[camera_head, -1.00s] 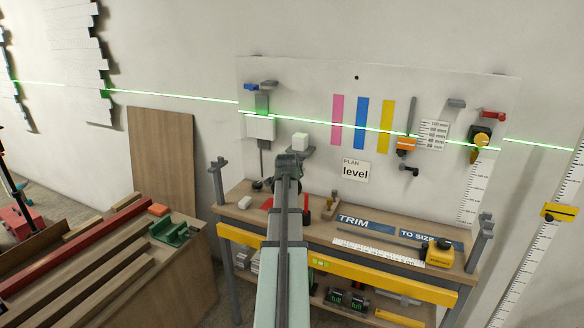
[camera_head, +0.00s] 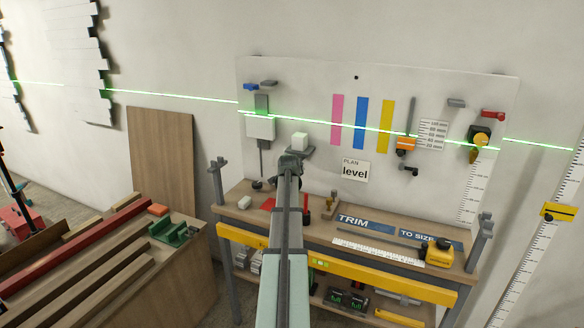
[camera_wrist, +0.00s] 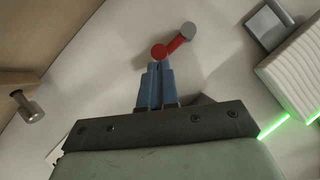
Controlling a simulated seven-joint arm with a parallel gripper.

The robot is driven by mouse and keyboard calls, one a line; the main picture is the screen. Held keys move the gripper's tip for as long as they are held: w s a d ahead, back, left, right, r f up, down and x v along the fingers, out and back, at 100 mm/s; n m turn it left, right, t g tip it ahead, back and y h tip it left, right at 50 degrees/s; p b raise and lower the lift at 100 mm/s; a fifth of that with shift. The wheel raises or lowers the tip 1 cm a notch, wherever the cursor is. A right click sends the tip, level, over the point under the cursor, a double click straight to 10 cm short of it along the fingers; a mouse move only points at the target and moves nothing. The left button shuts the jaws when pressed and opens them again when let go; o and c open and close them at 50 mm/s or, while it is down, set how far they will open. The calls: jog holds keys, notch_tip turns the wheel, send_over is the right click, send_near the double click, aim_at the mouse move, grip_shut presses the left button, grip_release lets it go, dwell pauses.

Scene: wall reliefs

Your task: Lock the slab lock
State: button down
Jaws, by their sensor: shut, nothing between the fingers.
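In the wrist view, a red lever (camera_wrist: 176,46) with a round red pivot and a grey end knob sits on the pale board, its arm pointing up and right. I cannot tell for sure that it is the slab lock's lever. My gripper (camera_wrist: 158,66) has blue fingers, shut and empty, with the tips right by the red pivot; contact is unclear. A pale ribbed slab (camera_wrist: 292,72) is to the right, crossed by the green line. In the head view, a pale slab (camera_head: 260,127) hangs on a vertical rail left of my arm. My wrist hides the fingertips there.
A small white block (camera_head: 300,139) sits on a grey ledge beside my wrist. A blue lever (camera_head: 250,87) is above the slab. An orange slider (camera_head: 405,144) and a red lever (camera_head: 493,114) are further right. The workbench (camera_head: 237,209) lies below the board.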

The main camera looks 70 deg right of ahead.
jog(key=shift+s+f+m+t, duration=0.15)
jog(key=shift+f+m+t, duration=0.25)
jog(key=shift+f, duration=0.05)
dwell(0.4)
jog(key=shift+f, duration=2.05)
jog(key=shift+r, duration=0.1)
jog(key=shift+r, duration=0.7)
jog(key=shift+w+r, duration=0.1)
jog(key=shift+w, duration=0.1)
